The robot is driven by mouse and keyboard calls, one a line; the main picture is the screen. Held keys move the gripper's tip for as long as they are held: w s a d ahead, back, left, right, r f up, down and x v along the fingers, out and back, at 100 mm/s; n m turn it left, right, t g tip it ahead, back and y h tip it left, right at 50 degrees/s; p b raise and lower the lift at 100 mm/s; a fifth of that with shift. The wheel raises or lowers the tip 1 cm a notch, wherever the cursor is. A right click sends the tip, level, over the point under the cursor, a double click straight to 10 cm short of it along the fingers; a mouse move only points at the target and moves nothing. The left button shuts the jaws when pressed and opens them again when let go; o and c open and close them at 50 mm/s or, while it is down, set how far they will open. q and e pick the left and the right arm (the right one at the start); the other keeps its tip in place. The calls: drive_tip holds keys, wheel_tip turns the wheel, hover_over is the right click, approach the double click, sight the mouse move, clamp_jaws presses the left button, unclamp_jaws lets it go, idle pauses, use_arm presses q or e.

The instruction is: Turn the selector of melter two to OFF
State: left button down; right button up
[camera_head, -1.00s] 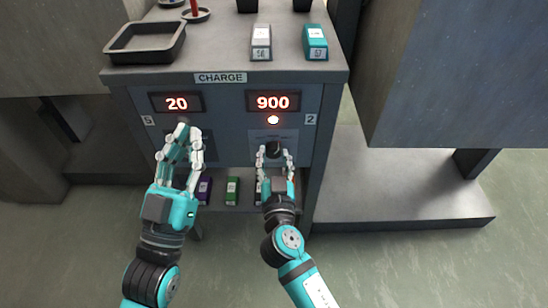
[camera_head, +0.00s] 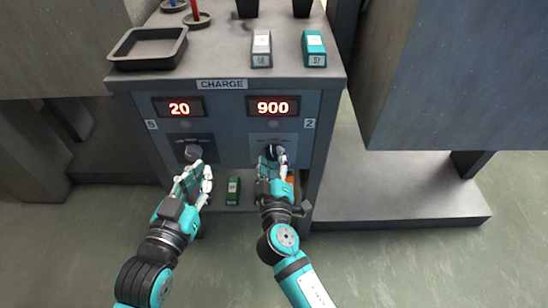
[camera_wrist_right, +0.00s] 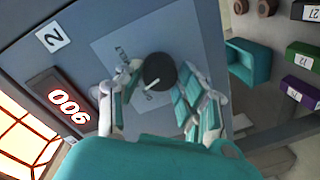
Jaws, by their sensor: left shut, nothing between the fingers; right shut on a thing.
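Melter two is the right panel, with label 2 (camera_head: 309,123) and a red display reading 900 (camera_head: 272,106). The round lamp (camera_head: 272,124) below that display is unlit. The black selector knob (camera_head: 272,150) of melter two is partly covered by my right gripper (camera_head: 271,163). In the right wrist view the selector (camera_wrist_right: 160,68) sits between the fingers, its white pointer mark slanting. My right gripper is shut on the selector. My left gripper (camera_head: 196,178) is shut and empty, just below the left panel's knob (camera_head: 194,152).
The left panel's display (camera_head: 179,108) reads 20. On top stand a black tray (camera_head: 120,60), a grey block (camera_head: 261,48) and a teal block (camera_head: 314,48). A low shelf below holds a green block (camera_head: 233,190). A large grey body (camera_head: 440,80) stands at right.

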drive_tip(key=n+p, duration=0.1)
drive_tip(key=n, duration=0.3)
drive_tip(key=shift+h, duration=0.3)
use_arm(q)
drive_tip(key=s+a+f+g+y, duration=0.1)
drive_tip(key=s+f+g, duration=0.3)
drive_tip(key=f, duration=0.4)
drive_tip(key=shift+a+g+y+p, duration=0.3)
drive_tip(key=shift+a+g+p, duration=0.1)
drive_tip(key=shift+a+g, duration=0.35)
use_arm(e)
drive_tip(key=shift+n, duration=0.8)
use_arm(q)
drive_tip(key=shift+s, duration=0.1)
use_arm(e)
drive_tip(key=o, duration=1.2)
drive_tip(key=shift+c, duration=0.2)
drive_tip(key=s, duration=1.2)
drive_tip(key=shift+r, duration=0.4)
